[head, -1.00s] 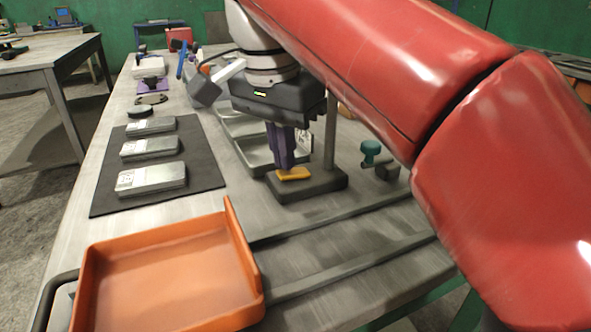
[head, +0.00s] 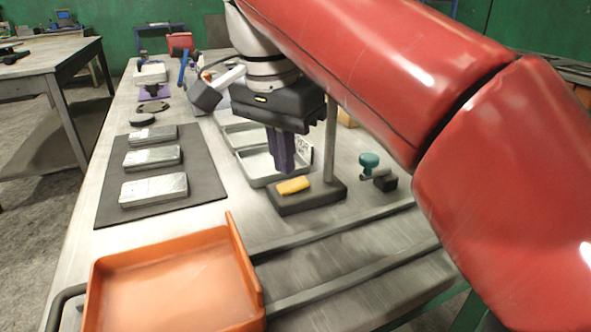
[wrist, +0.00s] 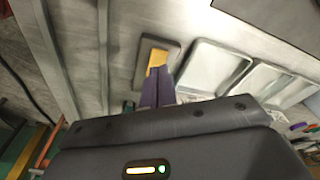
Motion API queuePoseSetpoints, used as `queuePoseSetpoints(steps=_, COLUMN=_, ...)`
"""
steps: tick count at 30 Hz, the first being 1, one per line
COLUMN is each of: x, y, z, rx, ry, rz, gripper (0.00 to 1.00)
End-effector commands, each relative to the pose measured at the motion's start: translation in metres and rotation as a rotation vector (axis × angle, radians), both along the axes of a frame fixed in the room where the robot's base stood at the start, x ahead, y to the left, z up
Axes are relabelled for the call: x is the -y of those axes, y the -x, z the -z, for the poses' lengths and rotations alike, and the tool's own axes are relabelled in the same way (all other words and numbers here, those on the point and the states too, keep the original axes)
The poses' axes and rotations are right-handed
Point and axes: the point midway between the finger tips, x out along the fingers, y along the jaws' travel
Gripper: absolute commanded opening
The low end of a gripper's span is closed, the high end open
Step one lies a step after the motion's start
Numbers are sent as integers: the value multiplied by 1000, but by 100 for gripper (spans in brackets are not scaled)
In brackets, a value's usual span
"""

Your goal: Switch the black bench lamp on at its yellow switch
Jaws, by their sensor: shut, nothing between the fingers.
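The black bench lamp's dark base (head: 328,194) stands on the bench, with a grey post (head: 331,140) rising from it. The lamp's upper part is hidden behind my arm, and I cannot tell whether it is lit. The yellow switch (head: 293,186) lies on top of the base, towards its left. My gripper (head: 284,170) points down with its purple fingers shut and empty. The tips are just above and behind the switch, apparently apart from it. In the wrist view, the fingers (wrist: 157,82) overlap the near end of the yellow switch (wrist: 157,58).
An orange tray (head: 170,285) sits at the front left. A dark mat (head: 110,205) holds several metal boxes. Light metal trays (head: 252,168) stand behind the lamp base. A teal knob (head: 369,160) and a small black block (head: 386,182) are to its right.

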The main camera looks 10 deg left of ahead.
Motion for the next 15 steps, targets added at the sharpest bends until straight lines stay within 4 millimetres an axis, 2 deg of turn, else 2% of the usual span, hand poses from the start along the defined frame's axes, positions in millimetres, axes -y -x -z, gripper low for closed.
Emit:
queuePoseSetpoints(steps=1, x=0, y=0, z=-8, rx=0, ry=0, rz=1, gripper=0)
queuePoseSetpoints(steps=15, x=0, y=-1, z=-41, rx=2, ry=-1, rz=0, gripper=0)
